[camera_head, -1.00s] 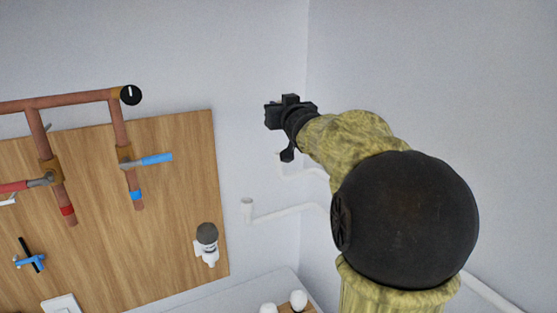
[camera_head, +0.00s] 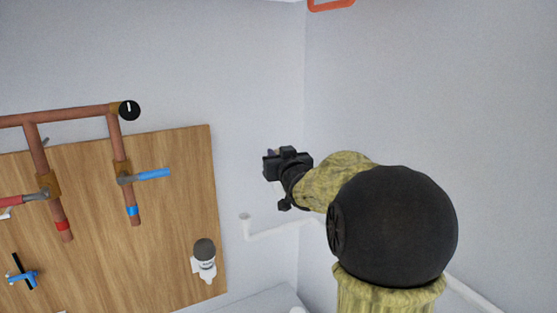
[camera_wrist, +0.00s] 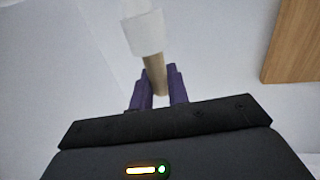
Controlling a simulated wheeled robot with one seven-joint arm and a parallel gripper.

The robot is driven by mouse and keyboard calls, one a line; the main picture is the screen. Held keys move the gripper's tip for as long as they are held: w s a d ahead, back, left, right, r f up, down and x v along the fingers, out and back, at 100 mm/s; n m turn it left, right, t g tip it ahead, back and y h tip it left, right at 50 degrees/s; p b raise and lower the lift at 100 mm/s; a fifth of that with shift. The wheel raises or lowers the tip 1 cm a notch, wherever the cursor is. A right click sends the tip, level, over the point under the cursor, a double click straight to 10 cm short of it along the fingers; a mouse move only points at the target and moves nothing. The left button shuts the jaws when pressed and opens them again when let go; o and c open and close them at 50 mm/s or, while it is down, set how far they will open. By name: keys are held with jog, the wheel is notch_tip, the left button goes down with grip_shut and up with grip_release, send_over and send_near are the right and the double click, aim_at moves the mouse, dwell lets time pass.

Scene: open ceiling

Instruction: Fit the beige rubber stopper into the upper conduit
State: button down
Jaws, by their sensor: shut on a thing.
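The beige rubber stopper (camera_wrist: 154,77) sits between the purple fingers of my gripper (camera_wrist: 160,72) in the wrist view. My gripper is shut on it. A white pipe end (camera_wrist: 143,33) lines up with the stopper's far end and overlaps it in the picture; I cannot tell whether the stopper is inside it or only against it. In the head view my gripper (camera_head: 271,159) is in front of the wall near the corner, and the stopper is hidden. The upper conduit's mouth is hidden behind my gripper and arm there. The lower white conduit (camera_head: 246,221) shows below.
A wooden board (camera_head: 170,230) on the left carries copper pipes (camera_head: 70,116) with blue and red handled valves. A grey-capped white fitting (camera_head: 204,259) is at the board's lower right. An orange frame (camera_head: 330,4) shows at the top. The wall around my gripper is clear.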

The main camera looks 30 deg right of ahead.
jog(key=shift+f, duration=0.75)
jog(key=shift+w, duration=0.1)
jog(key=c, duration=1.4)
grip_release()
jog(key=shift+f, duration=0.1)
jog(key=shift+o, duration=0.2)
jog(key=shift+s, duration=0.4)
jog(key=s+a+b, duration=0.2)
jog(key=s+b, duration=0.1)
jog(key=s, duration=0.8)
